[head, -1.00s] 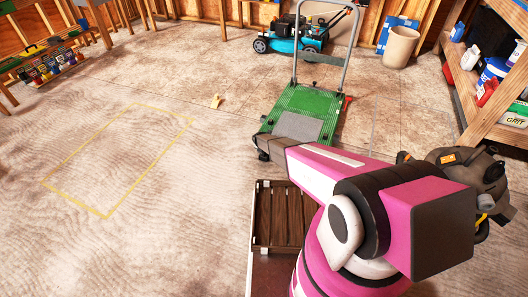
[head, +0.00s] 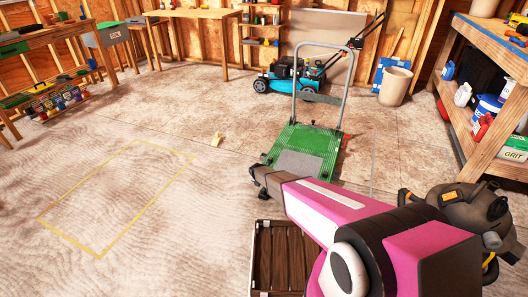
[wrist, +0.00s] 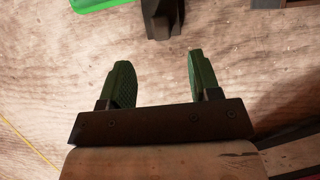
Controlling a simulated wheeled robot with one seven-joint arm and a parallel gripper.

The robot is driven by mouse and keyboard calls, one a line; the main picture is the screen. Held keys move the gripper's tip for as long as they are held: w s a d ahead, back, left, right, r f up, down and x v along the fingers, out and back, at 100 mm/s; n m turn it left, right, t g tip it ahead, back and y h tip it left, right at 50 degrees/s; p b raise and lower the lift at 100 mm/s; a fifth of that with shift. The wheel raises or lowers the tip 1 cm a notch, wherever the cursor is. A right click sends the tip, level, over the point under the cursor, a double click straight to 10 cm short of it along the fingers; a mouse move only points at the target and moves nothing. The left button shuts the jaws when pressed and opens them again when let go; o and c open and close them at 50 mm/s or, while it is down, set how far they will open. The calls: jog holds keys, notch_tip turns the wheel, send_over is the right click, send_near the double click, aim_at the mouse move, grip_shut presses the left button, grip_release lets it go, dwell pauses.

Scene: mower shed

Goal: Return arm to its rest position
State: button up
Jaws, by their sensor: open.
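My arm, pink and dark, reaches from the lower right of the head view toward the green platform cart. My gripper (head: 258,180) is at its far end, near the cart's front left corner; its fingers are hard to make out there. In the wrist view my gripper (wrist: 160,60) shows two green ribbed fingers standing apart with bare floor between them. It is open and holds nothing. A dark block (wrist: 161,18) lies beyond the fingertips, and a bright green edge (wrist: 92,4) shows at the top left.
The green cart (head: 312,140) with its upright handle stands ahead. A blue mower (head: 290,77) and a beige bin (head: 395,86) are behind it. A slatted wooden crate (head: 284,262) lies below my arm. A workbench (head: 493,120) stands right. The yellow floor outline (head: 70,250) encloses clear floor at left.

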jog(key=s+d+r+m+g, duration=0.1)
jog(key=s+d+r+m, duration=0.65)
jog(key=r, duration=0.35)
jog(key=s+d+r+m+g, duration=0.1)
jog(key=s+d+r+m, duration=0.5)
jog(key=d+r+m, duration=0.45)
jog(key=s+d+r+m+g, duration=0.1)
jog(key=s+d+r+m, duration=0.2)
jog(key=s+r+m, duration=0.4)
jog(key=s+d+r+m+g+y, duration=0.1)
jog(key=s+d+r+m, duration=0.2)
jog(key=s+r+m, duration=0.3)
jog(key=s+r, duration=0.4)
jog(key=r, duration=0.1)
jog(key=shift+s+d+m+y, duration=0.2)
jog(key=shift+d+m+y, duration=0.1)
jog(key=shift+d+m, duration=0.1)
jog(key=shift+c, duration=0.3)
